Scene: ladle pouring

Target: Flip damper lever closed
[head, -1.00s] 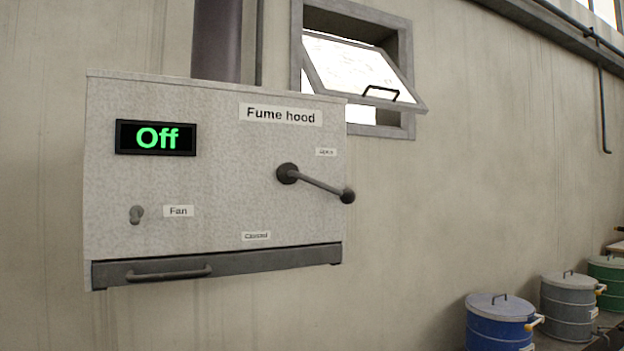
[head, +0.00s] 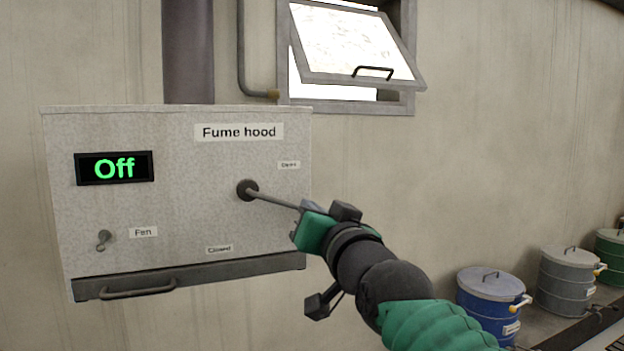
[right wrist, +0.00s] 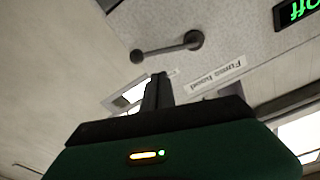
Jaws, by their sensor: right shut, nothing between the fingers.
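The damper lever (head: 272,199) is a thin grey rod on a dark round hub, sticking out to the right and slightly down from the fume hood front. The "Open" label (head: 289,165) is above right of the hub, and the "Closed" label (head: 219,249) is below left. My right gripper (head: 312,210), green and black, is at the lever's outer end and hides its knob in the head view. In the right wrist view the gripper's fingers (right wrist: 157,88) are shut and empty, and the lever's knob (right wrist: 137,57) shows just beyond them, apart in the picture. My left gripper is out of view.
The fume hood (head: 180,220) has an "Off" display (head: 114,168), a fan switch (head: 104,240) and a handle (head: 138,290) at its bottom edge. A tilted-open window (head: 355,45) is above right. Several drums, one blue (head: 490,300), stand at the lower right.

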